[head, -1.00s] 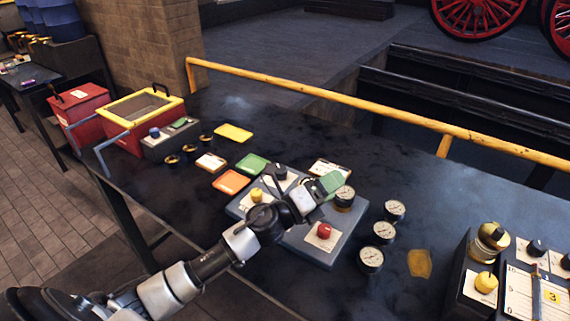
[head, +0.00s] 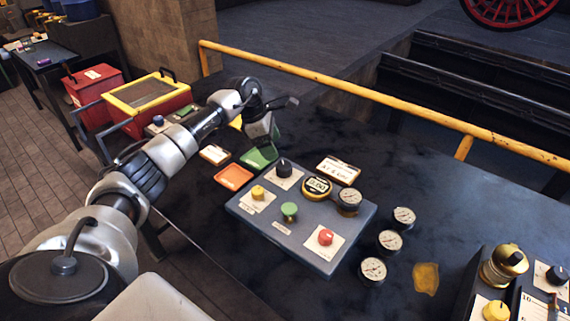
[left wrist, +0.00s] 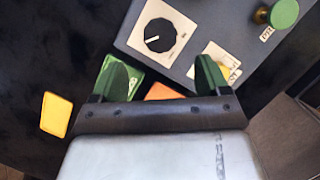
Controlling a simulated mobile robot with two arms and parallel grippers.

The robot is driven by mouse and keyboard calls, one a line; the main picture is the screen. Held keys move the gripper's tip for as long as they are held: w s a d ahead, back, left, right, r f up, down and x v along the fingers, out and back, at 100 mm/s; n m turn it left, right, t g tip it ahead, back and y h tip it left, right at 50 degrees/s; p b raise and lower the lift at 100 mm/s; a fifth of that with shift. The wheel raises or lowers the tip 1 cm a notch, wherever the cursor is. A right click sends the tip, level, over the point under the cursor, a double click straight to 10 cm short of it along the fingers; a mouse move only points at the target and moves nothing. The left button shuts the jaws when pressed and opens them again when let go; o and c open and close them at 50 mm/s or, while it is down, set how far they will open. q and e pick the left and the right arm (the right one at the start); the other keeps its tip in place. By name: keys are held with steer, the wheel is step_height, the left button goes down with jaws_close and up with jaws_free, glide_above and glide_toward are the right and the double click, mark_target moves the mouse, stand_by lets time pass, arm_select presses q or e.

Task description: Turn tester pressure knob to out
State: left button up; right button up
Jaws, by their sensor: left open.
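The tester (head: 262,228) is a blue-grey panel on the dark bench. A black knob (head: 284,168) sits on a white plate at its back left corner. The black knob also shows in the left wrist view (left wrist: 160,35), where its white pointer line points left. A yellow knob (head: 258,192), a green knob (head: 289,211) and a red knob (head: 326,237) are on the same panel. Knob labels are too small to read. My left gripper (left wrist: 165,80), with green fingers, is open and empty. It is beyond the tester's back left corner, apart from the black knob.
Green (head: 259,157) and orange (head: 233,177) cards lie left of the tester. Several gauges (head: 389,242) stand to its right. A red box with a yellow rim (head: 118,107) is at the back left. A yellow rail (head: 350,101) runs along the bench's far edge.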

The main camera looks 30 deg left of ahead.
mark_target(283, 165)
arm_select(q)
steer(key=p+x, duration=0.1)
steer(key=x, duration=0.6)
steer(key=shift+d+f, duration=0.2)
steer(key=shift+f, duration=0.05)
steer(key=shift+w+d+f, duration=0.15)
steer(key=shift+w+f, duration=0.05)
steer(key=shift+f, duration=0.4)
steer(key=c, duration=0.9)
